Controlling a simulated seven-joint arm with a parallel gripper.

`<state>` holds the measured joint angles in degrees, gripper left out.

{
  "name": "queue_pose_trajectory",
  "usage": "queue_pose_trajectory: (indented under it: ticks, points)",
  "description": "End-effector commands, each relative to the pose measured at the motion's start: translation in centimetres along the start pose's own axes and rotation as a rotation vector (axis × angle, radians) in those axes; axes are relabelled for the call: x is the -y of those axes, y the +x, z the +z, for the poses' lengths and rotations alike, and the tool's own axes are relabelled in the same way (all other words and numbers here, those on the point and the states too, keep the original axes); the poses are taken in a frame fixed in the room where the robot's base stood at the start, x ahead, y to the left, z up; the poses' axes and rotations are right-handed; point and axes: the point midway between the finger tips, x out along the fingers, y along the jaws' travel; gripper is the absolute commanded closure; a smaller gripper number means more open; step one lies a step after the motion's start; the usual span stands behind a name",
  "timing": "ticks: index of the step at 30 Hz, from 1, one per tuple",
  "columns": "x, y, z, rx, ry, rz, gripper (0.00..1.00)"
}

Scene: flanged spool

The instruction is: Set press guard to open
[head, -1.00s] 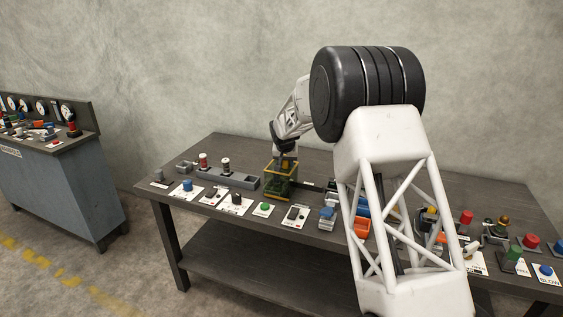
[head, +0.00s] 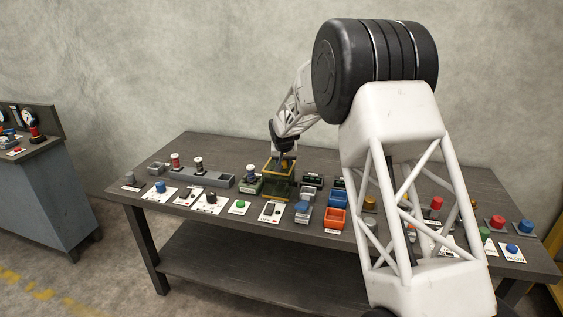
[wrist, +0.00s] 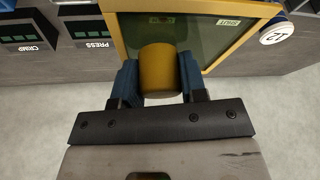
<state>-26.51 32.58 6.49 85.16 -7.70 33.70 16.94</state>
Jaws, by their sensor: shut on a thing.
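The press guard (head: 279,197) is a yellow-framed box with a dark see-through panel on the bench in the head view. In the wrist view its yellow frame (wrist: 208,66) surrounds a dark panel with a SHUT label. My gripper (wrist: 160,75) has its blue fingers closed on the guard's yellow round knob (wrist: 159,70). In the head view my gripper (head: 284,158) is at the guard's top. A small dark green unit with a blue and white top piece (head: 250,177) stands uncovered just left of the guard.
A grey rail (head: 205,178) with two spools lies to the left. Buttons and switches line the front edge. Blue (head: 338,198) and orange bins (head: 335,218) stand right of the guard. Display boxes labelled PRESS (wrist: 98,32) and CRIMP (wrist: 28,37) show beside the guard in the wrist view.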

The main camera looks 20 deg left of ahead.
Motion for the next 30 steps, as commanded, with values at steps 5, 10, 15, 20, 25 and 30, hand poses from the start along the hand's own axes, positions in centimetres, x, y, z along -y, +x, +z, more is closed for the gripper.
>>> queue_pose_trajectory:
  ticks: [5,10,15,20,25,30]
  points:
    - [-0.6,0.1,0.1,0.006,0.003,0.005,0.47]
    - [-0.5,0.1,0.1,0.005,0.003,0.004,0.35]
    - [-0.4,0.0,0.1,0.004,0.002,0.003,0.35]
    - [-0.4,-0.3,0.1,0.003,0.002,0.003,0.35]
    - [-0.3,-1.3,0.0,0.003,0.002,0.003,0.35]
    - [-0.4,-3.0,0.1,0.003,0.002,0.003,0.35]
